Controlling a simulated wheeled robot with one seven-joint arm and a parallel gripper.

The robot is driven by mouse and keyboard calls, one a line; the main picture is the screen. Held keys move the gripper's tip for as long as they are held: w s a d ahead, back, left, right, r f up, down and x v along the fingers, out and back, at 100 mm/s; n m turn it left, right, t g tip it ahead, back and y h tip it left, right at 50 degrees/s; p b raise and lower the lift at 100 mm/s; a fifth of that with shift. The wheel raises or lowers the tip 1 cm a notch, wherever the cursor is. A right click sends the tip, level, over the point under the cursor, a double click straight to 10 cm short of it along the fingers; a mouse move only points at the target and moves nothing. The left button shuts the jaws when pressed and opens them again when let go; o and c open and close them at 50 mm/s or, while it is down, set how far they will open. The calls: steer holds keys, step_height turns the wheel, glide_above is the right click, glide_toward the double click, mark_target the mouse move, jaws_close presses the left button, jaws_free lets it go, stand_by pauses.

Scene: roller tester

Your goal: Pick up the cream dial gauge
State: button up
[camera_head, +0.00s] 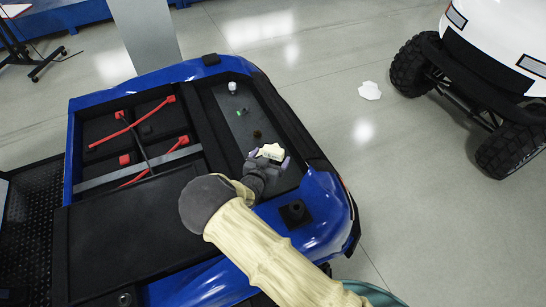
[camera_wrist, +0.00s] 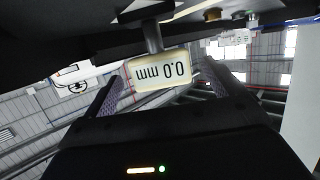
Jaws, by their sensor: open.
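The cream dial gauge (camera_wrist: 158,72) shows in the wrist view with a display reading "0.0 mm" upside down. A dark stem rises from it to a dark surface at the top of that view. In the head view the gauge (camera_head: 271,151) is a small cream shape over the grey strip in the blue-bodied unit. My gripper (camera_head: 269,161) is open at the gauge. In the wrist view its two purple pads stand left and right of the gauge, seemingly with gaps. The gauge's lower edge is near or behind the gripper body, and contact cannot be told.
The blue-bodied unit (camera_head: 325,208) has raised edges and a black post (camera_head: 295,211) near my arm. Red cables (camera_head: 130,125) lie in its left bay. A white knob (camera_head: 232,87) stands on the grey strip.

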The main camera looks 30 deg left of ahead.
mark_target(272, 155)
steer(key=shift+x, duration=1.7)
steer(key=c, duration=1.3)
